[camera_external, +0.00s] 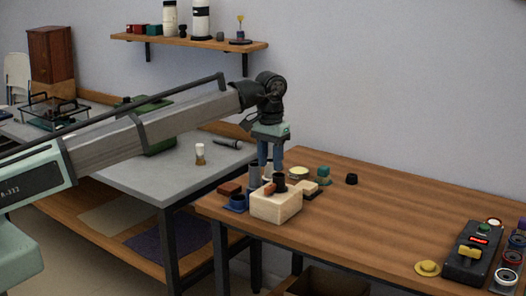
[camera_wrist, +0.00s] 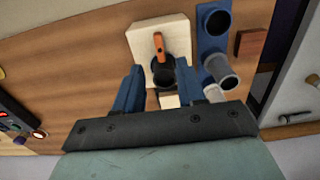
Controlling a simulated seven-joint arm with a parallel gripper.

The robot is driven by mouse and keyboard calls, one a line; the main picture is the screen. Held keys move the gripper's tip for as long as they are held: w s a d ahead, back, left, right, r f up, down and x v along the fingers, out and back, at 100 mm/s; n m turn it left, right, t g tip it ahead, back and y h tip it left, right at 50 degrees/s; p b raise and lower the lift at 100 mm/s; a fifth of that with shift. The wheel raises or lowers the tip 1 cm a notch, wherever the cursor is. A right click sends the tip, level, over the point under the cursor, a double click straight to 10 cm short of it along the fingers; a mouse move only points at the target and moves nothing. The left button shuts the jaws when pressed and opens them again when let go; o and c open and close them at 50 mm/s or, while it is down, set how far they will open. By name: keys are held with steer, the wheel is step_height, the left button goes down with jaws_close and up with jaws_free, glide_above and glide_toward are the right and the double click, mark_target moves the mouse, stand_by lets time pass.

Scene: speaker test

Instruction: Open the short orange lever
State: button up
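The short orange lever (camera_external: 268,189) sits on top of a pale wooden block (camera_external: 276,207) near the front left of the wooden table. In the wrist view the lever (camera_wrist: 159,46) points away from a black round part (camera_wrist: 163,75) on the same block (camera_wrist: 177,37). My gripper (camera_external: 270,174) points down just above and behind the block. In the wrist view its two blue fingers (camera_wrist: 158,78) are apart, with the black part showing between them and the lever beyond their tips. I see nothing held. Whether a finger touches the black part cannot be told.
A blue pipe piece with grey openings (camera_wrist: 214,52) stands close beside the block, with a reddish-brown block (camera_wrist: 251,43) beyond it. Small items, including a green one (camera_external: 323,173), lie behind. A black control box (camera_external: 471,262) is far right; the table between is clear.

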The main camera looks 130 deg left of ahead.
mark_target(270, 186)
step_height(270, 186, down, 7)
steer(key=shift+r, duration=0.1)
stand_by(0.3)
steer(key=shift+c, duration=0.3)
jaws_close()
